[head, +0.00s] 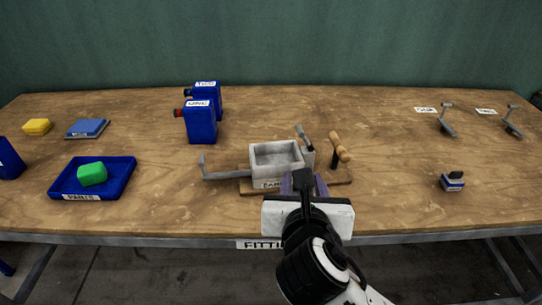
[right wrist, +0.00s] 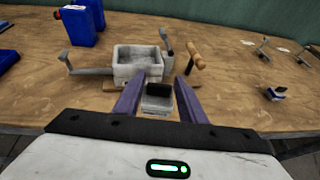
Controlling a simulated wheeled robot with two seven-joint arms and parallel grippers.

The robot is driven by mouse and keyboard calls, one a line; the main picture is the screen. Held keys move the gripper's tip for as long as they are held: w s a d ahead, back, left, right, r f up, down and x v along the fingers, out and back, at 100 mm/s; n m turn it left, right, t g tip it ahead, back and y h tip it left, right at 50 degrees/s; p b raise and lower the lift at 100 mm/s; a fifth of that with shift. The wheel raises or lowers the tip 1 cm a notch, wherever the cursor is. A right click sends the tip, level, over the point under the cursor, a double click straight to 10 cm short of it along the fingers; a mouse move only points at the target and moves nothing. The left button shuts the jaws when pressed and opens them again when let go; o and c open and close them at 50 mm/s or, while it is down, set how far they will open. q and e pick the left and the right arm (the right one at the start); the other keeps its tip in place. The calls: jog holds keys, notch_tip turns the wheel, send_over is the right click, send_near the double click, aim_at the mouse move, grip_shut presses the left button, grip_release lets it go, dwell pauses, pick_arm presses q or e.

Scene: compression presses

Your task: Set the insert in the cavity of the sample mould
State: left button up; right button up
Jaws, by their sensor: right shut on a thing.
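The sample mould (head: 257,171) is a grey open-topped box on a wooden base near the table's front edge. Its cavity looks empty in the head view and in the right wrist view (right wrist: 125,73). My right gripper (head: 304,184) is in front of the mould in the head view. In the right wrist view its purple fingers (right wrist: 158,98) are shut on a small grey block with a black knob (right wrist: 157,105), which looks like the insert. The block appears upright, on the near side of the mould and outside the cavity. In the head view my gripper mostly hides it. My left gripper is not in view.
Grey levers (head: 226,175) and a wooden handle (head: 340,147) flank the mould. Blue canisters (head: 201,123) stand behind. A blue tray (head: 122,175) with a green block (head: 92,174) lies left. Table between mould and right block is clear.

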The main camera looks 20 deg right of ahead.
jog(key=w+r+n+y, duration=0.1)
jog(key=w+r+y, duration=0.1)
jog(key=w, duration=0.7)
jog(key=n+y, duration=0.1)
jog(key=n, duration=0.1)
send_over(273, 143)
jog(key=s, duration=0.4)
jog(key=f, duration=0.3)
jog(key=shift+a+f+t, duration=0.15)
jog(key=shift+a+t, duration=0.05)
jog(key=shift+t, duration=0.2)
notch_tip(273, 143, down, 4)
jog(key=shift+r+b, duration=0.15)
jog(key=shift+b, duration=0.2)
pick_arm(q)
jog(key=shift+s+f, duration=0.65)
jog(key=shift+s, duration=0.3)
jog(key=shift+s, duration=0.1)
pick_arm(e)
jog(key=o, duration=1.2)
jog(key=shift+c, duration=0.2)
